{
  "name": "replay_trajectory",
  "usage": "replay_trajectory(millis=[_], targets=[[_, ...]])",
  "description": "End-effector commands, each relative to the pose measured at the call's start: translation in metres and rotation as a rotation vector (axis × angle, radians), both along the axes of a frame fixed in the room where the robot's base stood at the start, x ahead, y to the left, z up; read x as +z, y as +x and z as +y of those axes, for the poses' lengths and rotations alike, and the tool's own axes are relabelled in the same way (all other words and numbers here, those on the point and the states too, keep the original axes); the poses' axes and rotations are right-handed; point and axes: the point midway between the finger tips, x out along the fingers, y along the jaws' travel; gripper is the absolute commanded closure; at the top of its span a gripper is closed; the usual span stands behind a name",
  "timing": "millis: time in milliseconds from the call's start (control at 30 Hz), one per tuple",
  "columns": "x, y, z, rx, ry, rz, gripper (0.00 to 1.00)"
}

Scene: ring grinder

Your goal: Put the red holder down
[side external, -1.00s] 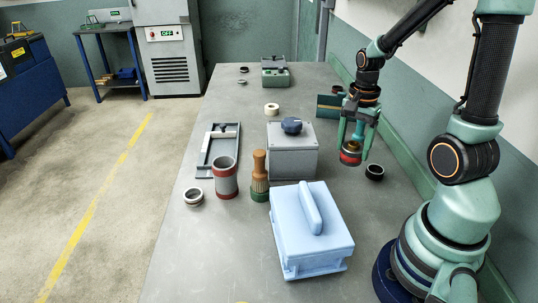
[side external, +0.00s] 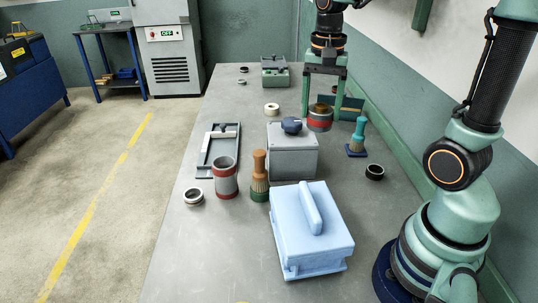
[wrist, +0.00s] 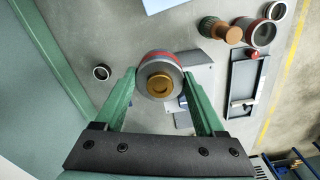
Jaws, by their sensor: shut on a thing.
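The red holder (side external: 320,123) is a short red and grey cylinder with a brass-coloured piece in its top. My gripper (side external: 322,106) is shut on it, one green finger on each side. In the side view it hangs just behind and right of the grey box with a dark knob (side external: 292,150). The gap under it is hard to judge. In the wrist view the holder (wrist: 160,76) sits between the fingertips of my gripper (wrist: 160,82), and its underside is hidden.
A teal-handled brush (side external: 357,138) stands to the right, with a black ring (side external: 374,172) nearer. A dark green stand (side external: 352,106) is close beside the right finger. A blue lidded box (side external: 312,235), a wooden-handled brush (side external: 260,172) and a red-banded cylinder (side external: 225,178) are nearer. The bench's front left is clear.

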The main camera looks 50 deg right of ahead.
Motion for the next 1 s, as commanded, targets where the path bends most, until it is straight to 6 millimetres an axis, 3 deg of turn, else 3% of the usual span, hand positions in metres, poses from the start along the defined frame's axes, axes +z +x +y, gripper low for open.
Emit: replay_trajectory(millis=[100, 300, 500, 600, 833, 1000], targets=[[0.001, 0.018, 0.043, 0.198, 0.0, -0.001, 1.0], [0.001, 0.033, 0.116, 0.51, 0.0, -0.002, 1.0], [0.001, 0.034, 0.182, 0.777, 0.0, -0.004, 1.0], [0.001, 0.031, 0.205, 0.871, 0.0, -0.002, 1.0], [-0.003, 0.026, 0.229, 0.968, -0.001, -0.001, 1.0], [-0.031, 0.025, 0.23, 0.973, 0.0, 0.004, 1.0]])
